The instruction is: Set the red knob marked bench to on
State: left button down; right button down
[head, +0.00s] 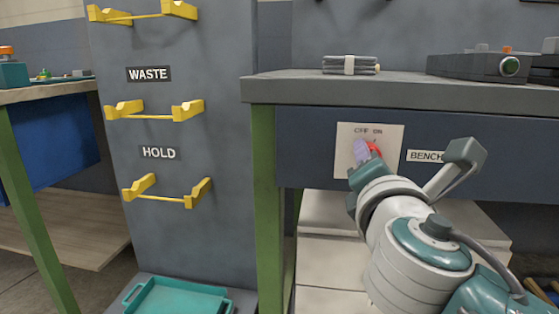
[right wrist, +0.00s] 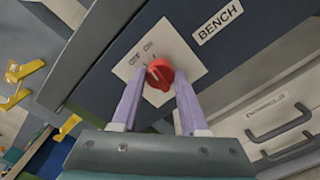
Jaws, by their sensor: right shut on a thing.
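The red knob (head: 374,147) sits on a pale plate (head: 346,132) with OFF and ON lettered above it, beside a BENCH label (head: 425,156). In the right wrist view the red knob (right wrist: 160,75) shows a small pale mark on its face, towards the OFF side; its exact setting is hard to tell. My right gripper (head: 367,149) is at the plate, shut on the knob. In the right wrist view its two purple fingers (right wrist: 159,79) stand one on each side of the knob. My left gripper is not in view.
The plate is on the dark front of a bench (head: 340,88) with a green leg (head: 263,190). A grey panel with yellow holders (head: 165,195) marked WASTE and HOLD stands left. A teal tray (head: 138,291) lies low. Pale drawers (right wrist: 285,100) are below the bench.

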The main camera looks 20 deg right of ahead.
jog(key=shift+m+b, duration=0.3)
jog(key=shift+m, duration=1)
jog(key=shift+c, duration=2.1)
grip_release()
jog(key=p+v, duration=0.1)
jog(key=v, duration=0.9)
jog(key=shift+p, duration=0.3)
